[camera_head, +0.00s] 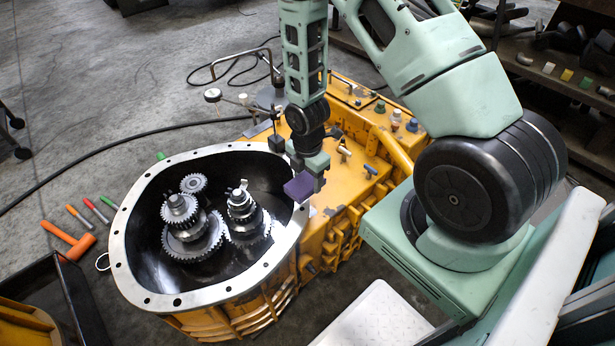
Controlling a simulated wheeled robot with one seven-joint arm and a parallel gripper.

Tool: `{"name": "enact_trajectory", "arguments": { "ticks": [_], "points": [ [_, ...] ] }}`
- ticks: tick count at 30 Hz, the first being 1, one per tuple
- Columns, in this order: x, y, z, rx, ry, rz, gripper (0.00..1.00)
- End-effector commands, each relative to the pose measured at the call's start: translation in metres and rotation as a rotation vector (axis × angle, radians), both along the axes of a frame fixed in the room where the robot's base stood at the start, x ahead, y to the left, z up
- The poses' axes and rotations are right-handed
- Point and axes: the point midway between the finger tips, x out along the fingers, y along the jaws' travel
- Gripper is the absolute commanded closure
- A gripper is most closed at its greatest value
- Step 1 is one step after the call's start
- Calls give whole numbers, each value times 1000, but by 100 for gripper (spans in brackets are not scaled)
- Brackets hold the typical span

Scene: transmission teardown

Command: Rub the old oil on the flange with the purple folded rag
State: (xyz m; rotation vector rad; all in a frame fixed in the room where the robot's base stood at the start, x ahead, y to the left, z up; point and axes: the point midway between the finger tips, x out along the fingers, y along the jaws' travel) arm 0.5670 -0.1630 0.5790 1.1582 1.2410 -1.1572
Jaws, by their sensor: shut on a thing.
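The flange (123,238) is the bright metal rim with bolt holes around the open yellow transmission housing. The purple folded rag (299,187) is at the right side of the flange. My gripper (307,172) is shut on the rag and points down beside the housing. The rag overlaps the flange's right edge in the picture; I cannot tell whether it touches the metal. No old oil can be made out clearly on the flange from here.
Gears (190,228) stand inside the dark housing. An orange hammer (68,240) and several coloured-handled tools lie on the floor at left. A black tray (75,300) is at lower left. Levers and fittings stick up from the yellow casing (345,185) behind my gripper.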

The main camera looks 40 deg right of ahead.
Motion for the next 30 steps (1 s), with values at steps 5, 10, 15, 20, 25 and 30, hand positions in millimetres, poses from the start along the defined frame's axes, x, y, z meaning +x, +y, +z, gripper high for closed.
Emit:
{"name": "enact_trajectory", "arguments": {
  "ticks": [5,10,15,20,25,30],
  "points": [
    [0,0,0,0,1,0,61],
    [0,0,3,0,0,0,61],
    [0,0,18,0,0,0,61],
    [0,0,31,0,1,-1,61],
    [0,0,30,0,1,0,61],
    [0,0,30,0,1,0,61]
  ]
}}
